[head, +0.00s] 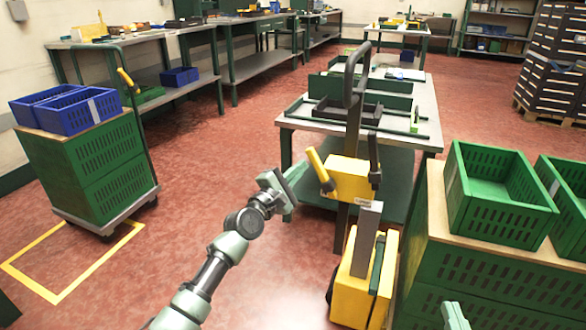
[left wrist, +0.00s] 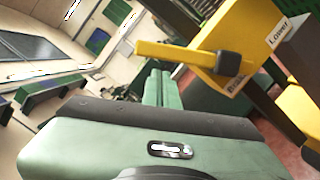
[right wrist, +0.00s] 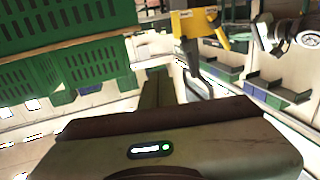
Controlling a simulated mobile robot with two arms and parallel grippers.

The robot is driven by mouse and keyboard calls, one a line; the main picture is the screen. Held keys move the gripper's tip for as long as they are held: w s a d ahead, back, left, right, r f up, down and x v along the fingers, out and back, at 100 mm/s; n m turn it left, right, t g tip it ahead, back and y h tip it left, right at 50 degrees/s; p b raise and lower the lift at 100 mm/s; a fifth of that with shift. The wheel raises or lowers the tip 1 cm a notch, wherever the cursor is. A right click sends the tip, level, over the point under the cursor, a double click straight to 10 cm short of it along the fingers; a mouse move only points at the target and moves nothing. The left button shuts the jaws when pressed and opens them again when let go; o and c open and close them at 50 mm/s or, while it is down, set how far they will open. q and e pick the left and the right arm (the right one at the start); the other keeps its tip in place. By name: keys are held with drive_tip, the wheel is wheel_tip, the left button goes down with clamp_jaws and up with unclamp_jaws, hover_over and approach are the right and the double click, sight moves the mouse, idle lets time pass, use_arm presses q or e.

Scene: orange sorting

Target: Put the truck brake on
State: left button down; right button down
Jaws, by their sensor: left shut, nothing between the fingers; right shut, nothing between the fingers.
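The truck is a yellow lift truck with a dark mast; its yellow upper housing (head: 350,180) and lower body (head: 352,292) stand right of centre in the head view. A yellow lever (head: 318,168) sticks up and left from the housing; this lever (left wrist: 165,50) crosses the upper middle of the left wrist view, with a black hub. My right gripper (head: 456,316) is shut and empty at the bottom edge, right of the truck.
Green crates (head: 490,215) on a wooden-topped stack stand close right of the truck. A grey workbench (head: 425,120) stands behind it. A cart with blue crates (head: 85,112) is at the left. Red floor (head: 190,150) between is clear.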

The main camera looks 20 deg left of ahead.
use_arm(q)
drive_tip(key=shift+d+r, duration=0.25)
drive_tip(key=shift+d, duration=0.1)
use_arm(e)
drive_tip(key=shift+s+d+f+g, duration=0.1)
drive_tip(key=shift+f+g, duration=0.2)
drive_tip(key=shift+f, duration=0.25)
drive_tip(key=shift+s+d+f+g, duration=0.1)
drive_tip(key=shift+f+g, duration=0.2)
drive_tip(key=shift+f, duration=0.2)
